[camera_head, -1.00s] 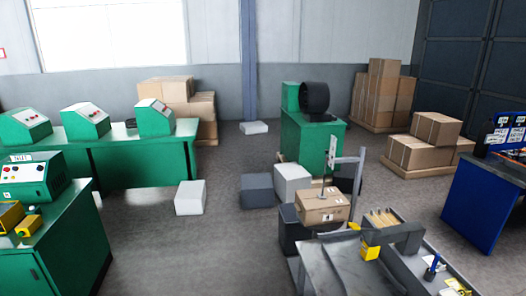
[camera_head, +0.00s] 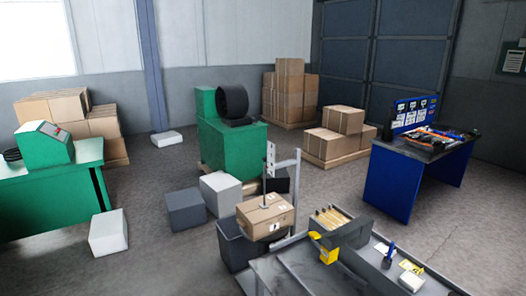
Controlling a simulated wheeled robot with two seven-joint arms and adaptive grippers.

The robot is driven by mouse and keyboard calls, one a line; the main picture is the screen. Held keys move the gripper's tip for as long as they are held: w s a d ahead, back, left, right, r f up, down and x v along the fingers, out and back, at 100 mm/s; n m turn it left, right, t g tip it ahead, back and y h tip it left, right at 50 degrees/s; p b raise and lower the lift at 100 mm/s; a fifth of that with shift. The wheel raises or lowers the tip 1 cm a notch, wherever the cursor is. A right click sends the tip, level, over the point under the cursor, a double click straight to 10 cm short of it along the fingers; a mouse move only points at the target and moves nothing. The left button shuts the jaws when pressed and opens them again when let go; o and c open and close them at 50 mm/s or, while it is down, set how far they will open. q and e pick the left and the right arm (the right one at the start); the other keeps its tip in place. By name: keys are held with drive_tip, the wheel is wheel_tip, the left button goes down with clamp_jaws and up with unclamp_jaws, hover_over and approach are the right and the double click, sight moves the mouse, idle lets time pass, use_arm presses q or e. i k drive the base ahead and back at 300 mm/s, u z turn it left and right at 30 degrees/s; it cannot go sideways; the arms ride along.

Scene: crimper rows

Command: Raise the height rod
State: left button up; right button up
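A thin upright rod (camera_head: 264,190) stands over a cardboard box (camera_head: 266,223), its small foot at or just above the box top; I cannot tell if they touch. A pale plate with dark holes (camera_head: 270,160) is at the rod's upper end. I take this as the height rod. A grey post with a short top arm (camera_head: 297,192) rises just to its right. The box sits by a dark grey bin-like base (camera_head: 236,246), whose far side is hidden. Neither of my grippers shows in the head view.
White block (camera_head: 108,233) and grey block (camera_head: 185,210) lie on the floor at left. A blue workbench (camera_head: 391,187) stands at right. Floor between is open.

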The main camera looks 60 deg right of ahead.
sight(264, 205)
drive_tip(key=z, duration=0.3)
drive_tip(key=i, duration=1.95)
drive_tip(key=z, duration=1.2)
drive_tip(key=i, duration=1.05)
drive_tip(key=z, duration=1.05)
